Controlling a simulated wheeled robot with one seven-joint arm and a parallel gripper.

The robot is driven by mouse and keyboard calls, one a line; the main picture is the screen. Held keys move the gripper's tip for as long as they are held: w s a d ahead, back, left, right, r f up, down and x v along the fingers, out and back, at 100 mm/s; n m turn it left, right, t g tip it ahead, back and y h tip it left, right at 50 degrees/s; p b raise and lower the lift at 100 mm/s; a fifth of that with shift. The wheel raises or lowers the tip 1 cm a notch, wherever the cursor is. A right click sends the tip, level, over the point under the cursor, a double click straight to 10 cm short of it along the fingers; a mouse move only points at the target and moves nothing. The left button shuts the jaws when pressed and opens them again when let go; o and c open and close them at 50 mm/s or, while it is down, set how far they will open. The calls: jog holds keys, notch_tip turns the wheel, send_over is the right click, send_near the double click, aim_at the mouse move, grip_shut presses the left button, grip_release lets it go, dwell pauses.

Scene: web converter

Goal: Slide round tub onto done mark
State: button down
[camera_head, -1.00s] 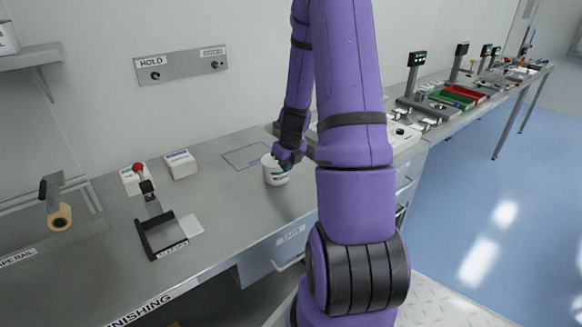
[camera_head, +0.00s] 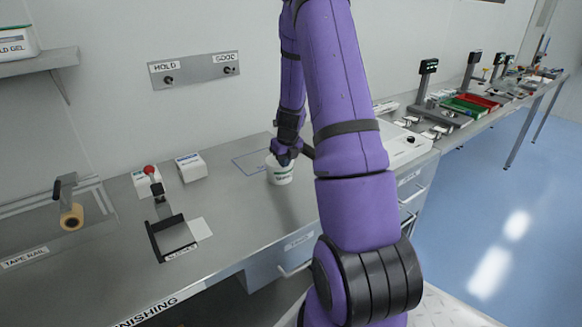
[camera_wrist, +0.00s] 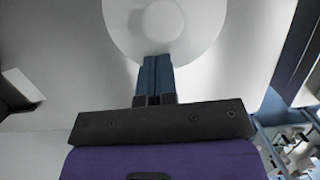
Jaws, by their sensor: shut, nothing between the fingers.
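A blue outlined rectangle on the bench (camera_head: 240,165), likely the done mark, lies behind and left of the tub, partly hidden by the tub and my arm. My gripper (camera_wrist: 154,62) is shut and empty, its blue fingertips at the near edge of the lid in the wrist view. I cannot tell whether they touch the tub.
A tape roll (camera_head: 71,217) is at the far left. A white machine (camera_head: 408,147) stands right of my arm. Bare bench lies in front of the tub.

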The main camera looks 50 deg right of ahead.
jog(key=w+d, duration=0.3)
jog(key=w, duration=1)
jog(key=shift+d, duration=0.25)
